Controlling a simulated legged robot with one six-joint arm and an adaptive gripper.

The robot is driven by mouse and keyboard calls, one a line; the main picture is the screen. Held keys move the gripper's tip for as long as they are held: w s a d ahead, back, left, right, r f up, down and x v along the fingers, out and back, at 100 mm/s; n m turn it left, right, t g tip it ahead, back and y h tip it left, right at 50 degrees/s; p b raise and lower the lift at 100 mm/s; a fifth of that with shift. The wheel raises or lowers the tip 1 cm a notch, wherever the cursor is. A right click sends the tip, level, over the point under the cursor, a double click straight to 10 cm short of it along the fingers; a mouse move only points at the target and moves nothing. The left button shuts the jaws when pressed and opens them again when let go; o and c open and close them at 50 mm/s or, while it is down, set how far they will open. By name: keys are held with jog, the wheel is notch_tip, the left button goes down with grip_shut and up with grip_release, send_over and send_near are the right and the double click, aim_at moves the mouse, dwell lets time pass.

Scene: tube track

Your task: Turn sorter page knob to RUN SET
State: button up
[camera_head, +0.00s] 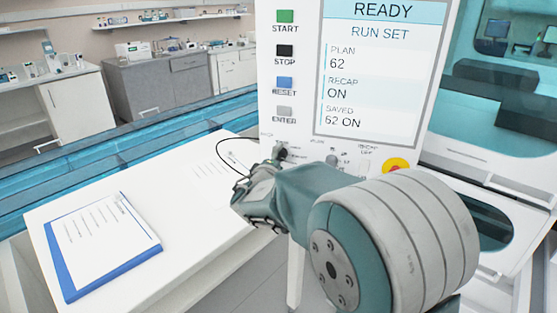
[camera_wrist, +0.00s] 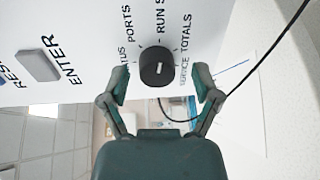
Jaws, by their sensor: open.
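The page knob (camera_wrist: 157,67) is a round black dial with a short white mark on the white panel. Labels around it include PORTS, a partly cut-off RUN S, and SERVICE TOTALS; I cannot tell for sure which one the mark faces. My gripper (camera_wrist: 156,88) is open, its two fingers spread to either side of the knob with visible gaps. In the head view my arm reaches to the panel's lower left, and my wrist mostly hides the gripper. The screen (camera_head: 382,75) reads READY, RUN SET, PLAN 62, RECAP ON, SAVED 62 ON.
The START (camera_head: 285,16), STOP (camera_head: 285,50), RESET (camera_head: 284,83) and ENTER (camera_head: 284,112) buttons line the screen's left side. A red and yellow button (camera_head: 395,165) sits lower right. A blue clipboard (camera_head: 55,262) lies on the white table (camera_head: 190,250). A dark cable (camera_wrist: 285,40) curves nearby.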

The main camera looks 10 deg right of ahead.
jog(key=f+v, duration=0.1)
jog(key=v, duration=1.1)
jog(key=shift+r, duration=0.35)
jog(key=shift+a, duration=0.1)
jog(key=s+d+f+m+g, duration=0.3)
jog(key=s+d+m+g, duration=0.55)
jog(key=s+d, duration=0.45)
jog(key=s+a+m+y, duration=0.2)
jog(key=s+a+y, duration=0.1)
jog(key=s, duration=0.3)
jog(key=s+a+f+m+g+y, duration=0.1)
jog(key=s+a+m+y, duration=0.1)
jog(key=s+a+y, duration=0.2)
jog(key=shift+s+f+y, duration=0.35)
jog(key=shift+s+y, duration=0.15)
jog(key=shift+s, duration=0.65)
